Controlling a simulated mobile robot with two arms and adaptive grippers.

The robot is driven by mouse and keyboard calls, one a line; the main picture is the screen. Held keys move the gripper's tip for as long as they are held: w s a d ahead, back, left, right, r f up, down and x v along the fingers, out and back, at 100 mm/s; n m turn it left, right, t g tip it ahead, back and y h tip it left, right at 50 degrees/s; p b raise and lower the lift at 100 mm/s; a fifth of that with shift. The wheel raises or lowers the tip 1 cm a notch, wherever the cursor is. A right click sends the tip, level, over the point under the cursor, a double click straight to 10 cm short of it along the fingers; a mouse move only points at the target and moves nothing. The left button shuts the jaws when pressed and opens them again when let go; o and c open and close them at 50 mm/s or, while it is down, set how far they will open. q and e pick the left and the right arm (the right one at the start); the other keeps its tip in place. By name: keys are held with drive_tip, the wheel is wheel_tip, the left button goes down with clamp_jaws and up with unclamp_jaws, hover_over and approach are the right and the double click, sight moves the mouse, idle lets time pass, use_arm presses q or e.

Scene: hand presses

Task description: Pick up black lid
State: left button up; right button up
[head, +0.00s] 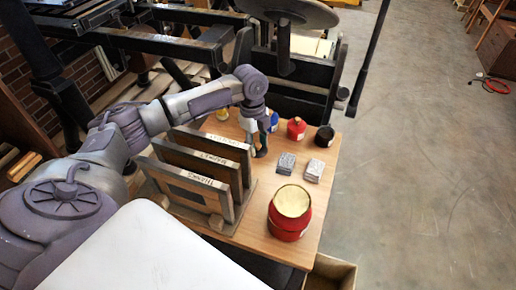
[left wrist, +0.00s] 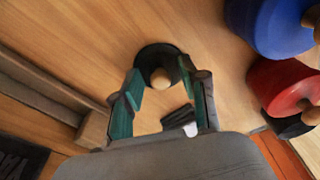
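The black lid (left wrist: 148,57) is a round dark disc with a pale wooden knob. In the left wrist view it lies on the wooden table just beyond my fingertips, with the knob between them. My left gripper (left wrist: 160,80) is open, its teal finger pads apart on either side, with clear space between each pad and the knob. In the head view my left gripper (head: 260,148) points down at the table beside the wooden rack, and I cannot make out the lid there. My right gripper is in neither view.
The wooden rack (head: 212,157) with upright framed boards stands close left of the gripper. Blue (head: 272,121), red (head: 296,129) and black (head: 324,136) pots stand behind and right. Small grey blocks (head: 285,163) and a large red tin (head: 289,222) stand nearer.

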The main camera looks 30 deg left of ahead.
use_arm(q)
drive_tip(key=c, duration=0.7)
